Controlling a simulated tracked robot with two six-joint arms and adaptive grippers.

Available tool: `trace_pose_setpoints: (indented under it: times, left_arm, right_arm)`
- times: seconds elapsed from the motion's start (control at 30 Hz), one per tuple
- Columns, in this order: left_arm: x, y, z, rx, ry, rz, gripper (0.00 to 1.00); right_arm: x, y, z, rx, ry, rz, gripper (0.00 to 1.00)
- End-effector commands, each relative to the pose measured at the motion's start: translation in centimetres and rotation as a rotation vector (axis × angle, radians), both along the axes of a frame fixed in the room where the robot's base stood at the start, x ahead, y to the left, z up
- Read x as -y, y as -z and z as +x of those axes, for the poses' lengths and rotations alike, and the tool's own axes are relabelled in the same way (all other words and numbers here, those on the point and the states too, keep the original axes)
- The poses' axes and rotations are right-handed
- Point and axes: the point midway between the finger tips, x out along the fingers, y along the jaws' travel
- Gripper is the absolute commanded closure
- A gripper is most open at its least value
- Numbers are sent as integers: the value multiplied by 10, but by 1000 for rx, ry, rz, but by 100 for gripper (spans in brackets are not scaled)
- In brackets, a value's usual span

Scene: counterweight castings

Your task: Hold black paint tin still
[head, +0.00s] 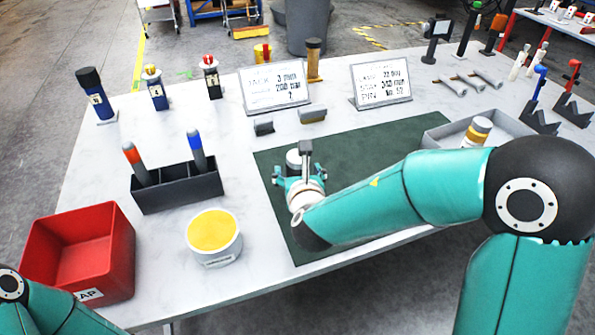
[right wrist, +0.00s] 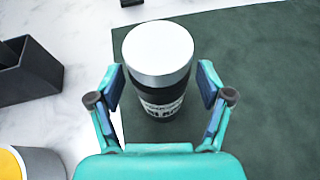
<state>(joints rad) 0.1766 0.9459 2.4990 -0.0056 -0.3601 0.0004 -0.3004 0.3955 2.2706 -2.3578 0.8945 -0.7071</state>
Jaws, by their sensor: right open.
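The black paint tin (right wrist: 160,98) stands upright on the dark green mat (right wrist: 268,75), with a silver lid, a dark body and a pale printed label. In the head view only the tin's top (head: 293,156) shows clearly, behind my right gripper (head: 299,174). In the right wrist view my right gripper (right wrist: 161,92) is open, with one finger on each side of the tin. A gap shows between the tin and each finger. Part of my left arm shows at the lower left in the head view; its gripper is out of view.
A white tub with yellow contents (head: 214,240), a black divided holder (head: 180,190) with two markers and a red bin (head: 110,245) stand left of the mat. Two sign plates (head: 272,86) (head: 382,82) stand behind it. A grey tray (head: 440,134) lies to the right.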

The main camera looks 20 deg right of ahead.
Motion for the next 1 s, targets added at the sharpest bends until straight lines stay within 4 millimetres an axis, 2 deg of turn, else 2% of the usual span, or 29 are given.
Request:
trace_pose_setpoints:
  times: [0.17,0.4,0.6,0.77,1.0]
  left_arm:
    - [0,5,0,-1,0,0,22]
    - [0,7,0,-1,0,0,22]
    - [0,6,0,-1,0,0,22]
    - [0,6,0,-1,0,0,22]
    - [0,6,0,0,0,0,22]
  right_arm:
    - [-5,-10,-24,3,-3,2,21]
    - [-14,-30,-69,5,-5,2,21]
    - [-20,-42,-97,3,-4,1,21]
    - [-21,-46,-106,2,-2,0,21]
    - [-21,-45,-107,1,-1,0,21]
